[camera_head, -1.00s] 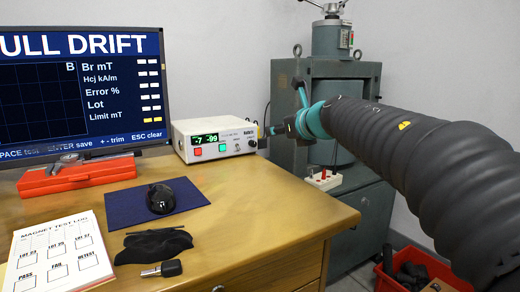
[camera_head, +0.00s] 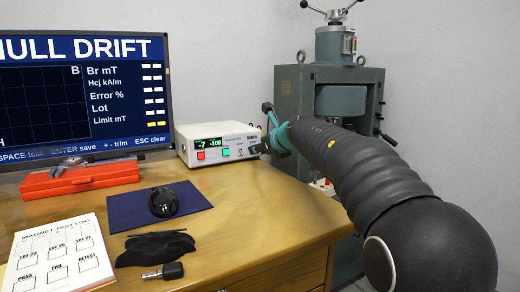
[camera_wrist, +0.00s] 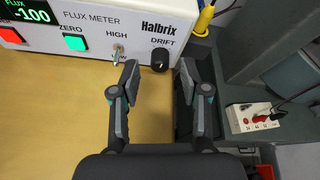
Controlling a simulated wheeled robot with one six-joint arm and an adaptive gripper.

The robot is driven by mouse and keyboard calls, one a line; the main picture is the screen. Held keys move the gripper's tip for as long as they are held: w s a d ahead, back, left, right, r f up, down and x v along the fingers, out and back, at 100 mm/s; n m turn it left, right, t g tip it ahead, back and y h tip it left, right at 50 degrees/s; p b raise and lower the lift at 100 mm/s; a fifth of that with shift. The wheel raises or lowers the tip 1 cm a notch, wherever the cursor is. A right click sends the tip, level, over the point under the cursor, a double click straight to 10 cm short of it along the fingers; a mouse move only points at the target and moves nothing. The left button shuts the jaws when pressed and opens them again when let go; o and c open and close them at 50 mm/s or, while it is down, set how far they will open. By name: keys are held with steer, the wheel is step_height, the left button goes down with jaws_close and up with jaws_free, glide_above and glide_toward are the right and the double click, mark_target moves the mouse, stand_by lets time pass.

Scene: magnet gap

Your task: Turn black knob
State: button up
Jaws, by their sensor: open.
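The black knob (camera_wrist: 160,60) sits at the lower right of the white flux meter's front (camera_wrist: 98,40), under the word DRIFT. In the wrist view my gripper (camera_wrist: 158,70) is open and empty, one finger on each side of the knob. The fingertips seem level with it, but I see no contact. In the head view my gripper (camera_head: 272,143) is at the right end of the meter (camera_head: 212,143), where the knob is hard to make out. The meter display (camera_head: 209,142) reads -7 and -100.
A toggle switch (camera_wrist: 118,53) and a green button (camera_wrist: 75,42) are left of the knob. A yellow plug (camera_wrist: 204,20) is at its upper right. A grey-green machine (camera_head: 330,95) stands behind. A monitor (camera_head: 85,85), red case (camera_head: 80,178) and mouse (camera_head: 162,202) share the desk (camera_head: 240,225).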

steer(key=shift+x, duration=0.85)
jaws_close()
